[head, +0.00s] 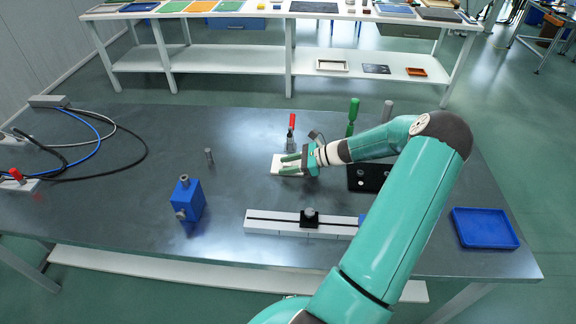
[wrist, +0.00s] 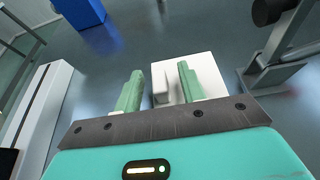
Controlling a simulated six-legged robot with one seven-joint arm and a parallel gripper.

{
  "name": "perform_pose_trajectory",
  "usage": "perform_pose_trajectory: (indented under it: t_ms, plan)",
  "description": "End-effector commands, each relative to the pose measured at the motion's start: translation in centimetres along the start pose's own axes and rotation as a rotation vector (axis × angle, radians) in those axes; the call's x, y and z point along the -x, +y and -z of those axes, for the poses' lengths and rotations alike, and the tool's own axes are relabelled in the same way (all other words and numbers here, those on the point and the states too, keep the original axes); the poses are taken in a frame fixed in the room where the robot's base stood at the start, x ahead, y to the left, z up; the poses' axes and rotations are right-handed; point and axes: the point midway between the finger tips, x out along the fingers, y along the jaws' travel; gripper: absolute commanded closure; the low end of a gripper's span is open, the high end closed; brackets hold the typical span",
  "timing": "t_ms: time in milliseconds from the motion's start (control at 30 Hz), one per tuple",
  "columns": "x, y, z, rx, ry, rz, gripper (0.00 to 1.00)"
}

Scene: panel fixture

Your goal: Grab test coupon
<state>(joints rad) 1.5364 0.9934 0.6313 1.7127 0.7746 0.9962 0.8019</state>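A white square block (wrist: 207,70) with a thin upright pale piece (wrist: 159,82) lies under my gripper; the upright piece looks like the test coupon, though I cannot be sure. In the head view the white block (head: 277,170) sits mid-table, partly hidden by my gripper (head: 285,164). In the wrist view my gripper (wrist: 160,74) has its two green fingers apart. The upright piece shows between them, with a visible gap on each side. The right finger overlaps the block in the picture.
A red-handled clamp (head: 291,130) stands just behind the block. A white rail (head: 270,222) with a black slider lies in front. A blue block (head: 187,199) and grey pin (head: 209,157) stand left. A black holed plate (head: 365,178) and blue tray (head: 484,228) are right.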

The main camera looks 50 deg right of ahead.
Motion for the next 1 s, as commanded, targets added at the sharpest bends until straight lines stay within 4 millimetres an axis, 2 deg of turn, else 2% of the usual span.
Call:
perform_pose_trajectory:
  t_ms: [267,400,467,800,1000]
  plan:
    - [-0.3,0.0,0.0,0.0,0.0,0.0,0.62]
    - [-0.3,0.0,0.0,0.0,0.0,0.0,0.89]
    - [-0.3,0.0,0.0,0.0,0.0,0.0,1.0]
    - [-0.3,0.0,-0.1,0.001,0.0,0.0,1.0]
    - [0.2,0.0,-1.2,0.002,0.002,0.0,1.0]
